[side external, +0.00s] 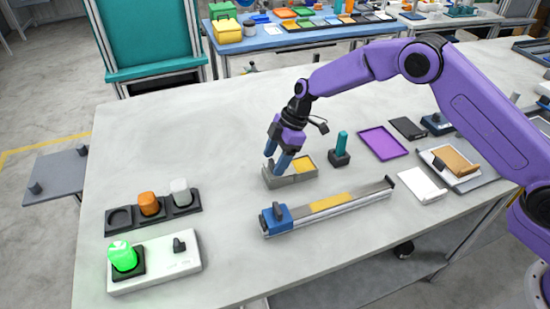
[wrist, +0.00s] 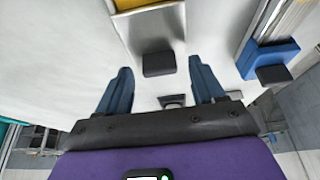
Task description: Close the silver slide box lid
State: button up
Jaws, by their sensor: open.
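A small silver-grey box (side external: 291,180) stands near the middle of the table. Its yellow inside shows at the right, and a grey part, which looks like the lid, covers the left. The box's edge also shows at the top of the wrist view (wrist: 152,28). My gripper (side external: 275,162) points down over the box's left end. In the wrist view, its blue fingers (wrist: 160,68) are apart, on either side of the dark block. Contact cannot be told.
A long silver rail with a blue block (side external: 276,218) lies in front of the box. A teal peg in a dark base (side external: 340,150) and a purple tray (side external: 383,143) are to the right. A green-lit button panel (side external: 155,263) is front left. The table behind the box is clear.

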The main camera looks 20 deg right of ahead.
aim_at(293, 166)
jog(key=shift+a+f, duration=0.15)
jog(key=shift+f, duration=0.15)
grip_shut()
jog(key=d, duration=0.7)
jog(key=shift+d, duration=0.1)
jog(key=shift+c, duration=0.6)
grip_release()
jog(key=shift+d, duration=0.1)
jog(key=shift+o, duration=0.6)
